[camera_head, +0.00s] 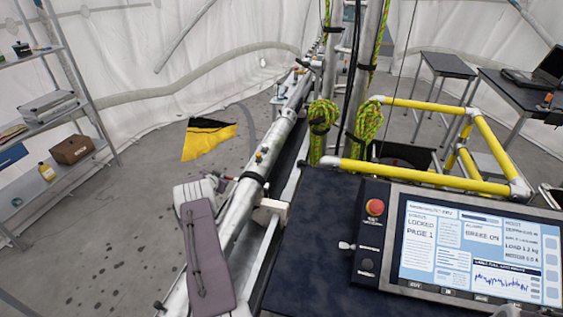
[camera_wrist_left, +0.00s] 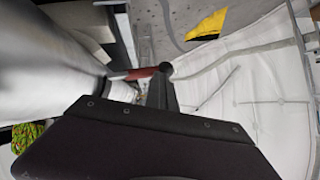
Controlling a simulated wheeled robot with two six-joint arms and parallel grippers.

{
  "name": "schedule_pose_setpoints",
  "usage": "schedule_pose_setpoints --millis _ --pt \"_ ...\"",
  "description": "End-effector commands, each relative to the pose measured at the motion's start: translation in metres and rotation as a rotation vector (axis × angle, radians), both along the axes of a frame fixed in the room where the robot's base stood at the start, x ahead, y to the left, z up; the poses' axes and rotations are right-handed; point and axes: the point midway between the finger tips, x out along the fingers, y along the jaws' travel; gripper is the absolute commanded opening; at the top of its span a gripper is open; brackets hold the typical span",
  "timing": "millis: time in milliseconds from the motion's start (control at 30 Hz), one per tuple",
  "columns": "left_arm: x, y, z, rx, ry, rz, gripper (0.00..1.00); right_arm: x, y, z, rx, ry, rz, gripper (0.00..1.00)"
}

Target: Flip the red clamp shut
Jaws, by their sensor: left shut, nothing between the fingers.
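The red clamp shows in the left wrist view as a short red lever (camera_wrist_left: 140,73) with a dark round end, beside the large silver tube (camera_wrist_left: 45,60). My left gripper (camera_wrist_left: 160,94) is shut and empty. Its narrow dark fingers reach up to the lever's round end and look close to it; I cannot tell whether they touch. In the head view my left gripper (camera_head: 224,180) is at the left side of the silver tube (camera_head: 262,163). I cannot make out the red lever there. My right gripper is not in view.
A control console with a lit screen (camera_head: 478,252) and a red button (camera_head: 374,207) stands to the right. Yellow rails (camera_head: 425,176) and roped poles (camera_head: 369,110) stand behind it. A yellow-and-black piece (camera_head: 207,142) is left of the tube. Shelves (camera_head: 45,115) stand far left.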

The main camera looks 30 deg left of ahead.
Motion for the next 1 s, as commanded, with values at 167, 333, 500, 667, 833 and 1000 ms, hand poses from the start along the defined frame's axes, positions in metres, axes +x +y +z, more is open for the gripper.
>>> schedule_pose_setpoints --millis 167,333,500,667,833,1000 --pt "0.0 -0.002 0.0 -0.001 -0.001 -0.003 0.0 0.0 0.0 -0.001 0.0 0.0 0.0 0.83" --pt "-0.013 -0.009 0.01 -0.002 -0.002 -0.001 0.0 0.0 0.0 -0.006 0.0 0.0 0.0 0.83" --pt "-0.039 -0.022 0.026 0.001 -0.003 0.001 0.0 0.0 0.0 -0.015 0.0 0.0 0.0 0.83" --pt "-0.06 -0.034 0.041 0.003 -0.005 0.001 0.0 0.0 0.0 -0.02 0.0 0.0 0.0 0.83" --pt "-0.07 -0.04 0.049 0.002 -0.004 0.0 0.0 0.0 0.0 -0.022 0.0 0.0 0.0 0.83" --pt "-0.071 -0.041 0.05 0.003 -0.005 0.0 0.0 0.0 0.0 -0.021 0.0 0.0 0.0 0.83"
